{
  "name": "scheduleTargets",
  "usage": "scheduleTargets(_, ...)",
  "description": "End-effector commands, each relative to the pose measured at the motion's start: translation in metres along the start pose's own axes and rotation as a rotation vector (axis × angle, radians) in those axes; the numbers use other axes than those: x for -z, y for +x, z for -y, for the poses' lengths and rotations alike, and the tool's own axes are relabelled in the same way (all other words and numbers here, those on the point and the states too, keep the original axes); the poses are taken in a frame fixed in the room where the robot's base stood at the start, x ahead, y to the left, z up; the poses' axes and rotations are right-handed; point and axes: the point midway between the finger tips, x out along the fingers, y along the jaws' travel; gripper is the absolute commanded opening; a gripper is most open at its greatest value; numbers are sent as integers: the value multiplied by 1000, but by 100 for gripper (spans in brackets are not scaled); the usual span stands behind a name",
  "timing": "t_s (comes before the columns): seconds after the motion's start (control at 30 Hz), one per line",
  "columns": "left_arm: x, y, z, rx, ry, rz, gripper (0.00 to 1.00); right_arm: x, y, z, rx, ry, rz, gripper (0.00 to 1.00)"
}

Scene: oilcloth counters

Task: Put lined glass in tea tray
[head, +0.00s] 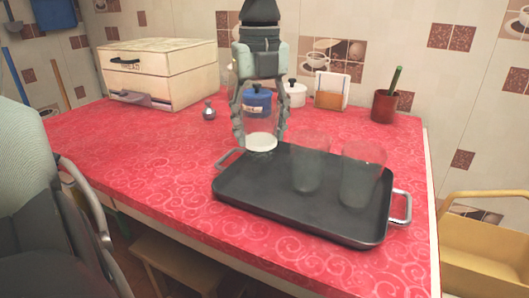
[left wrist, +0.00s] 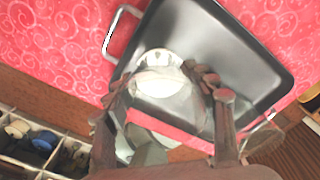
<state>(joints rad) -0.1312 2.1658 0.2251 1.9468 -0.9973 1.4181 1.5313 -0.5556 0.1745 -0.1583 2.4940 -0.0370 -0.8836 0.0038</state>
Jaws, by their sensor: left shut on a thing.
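The tea tray (head: 270,192) is a dark, low-rimmed rectangle with metal handles at its ends, lying on the red counter. My left gripper (head: 260,132) points down at the tray's far left corner, its fingers shut around a clear glass (head: 261,143) with a whitish base. In the left wrist view this glass (left wrist: 158,82) sits between the fingertips and overlaps the tray (left wrist: 215,50) near one handle. I cannot tell whether its base touches anything. Lines on it are not clear. Two more clear glasses stand on the tray, one in the middle (head: 310,162) and one at right (head: 361,175). My right gripper is not in view.
Behind the gripper stand a blue-lidded pot (head: 257,98) and a white lidded pot (head: 295,94). A small metal shaker (head: 209,111), a cream drawer box (head: 155,72), a napkin holder (head: 331,91) and a brown pot (head: 384,106) stand around the back. The counter's left front is clear.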

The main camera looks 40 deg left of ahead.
Motion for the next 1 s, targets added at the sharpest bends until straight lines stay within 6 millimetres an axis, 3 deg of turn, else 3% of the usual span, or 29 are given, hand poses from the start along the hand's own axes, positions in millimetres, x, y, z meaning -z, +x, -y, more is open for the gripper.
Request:
scheduleTargets(0.17,7,8,3,0,0,0,19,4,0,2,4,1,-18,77)
scheduleTargets(0.43,8,43,3,0,0,-3,19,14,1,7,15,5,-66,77)
scheduleTargets(0.87,7,45,3,1,-1,0,19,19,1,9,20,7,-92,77)
scheduleTargets(0.9,7,45,3,1,-1,-1,59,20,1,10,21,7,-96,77)
scheduleTargets(1.0,7,45,3,1,-1,-1,72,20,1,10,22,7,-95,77)
